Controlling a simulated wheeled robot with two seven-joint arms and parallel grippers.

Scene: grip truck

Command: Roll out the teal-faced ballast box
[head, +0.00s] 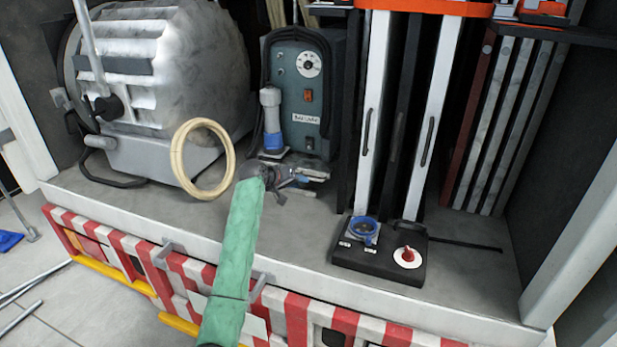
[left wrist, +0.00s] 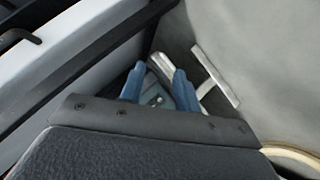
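The teal-faced ballast box (head: 312,72) stands upright on the truck bed in the head view. Its face carries a white dial, an orange switch and a label, and its casing is dark. A grey and blue cylindrical part stands at its front left. My left gripper (head: 293,181) is low in front of the box's base. In the left wrist view the two blue fingers of that gripper (left wrist: 158,88) are spread, with grey metal pieces behind or between them. I cannot tell whether they touch anything. My right gripper is not in view.
A large lamp (head: 160,75) stands left. A cream coil (head: 176,157) is beside my left forearm. White-edged panels (head: 376,100) stand right of the box. A black board (head: 345,262) with a blue ring and red knob lies in front. A red-white striped edge (head: 345,322) runs along the front.

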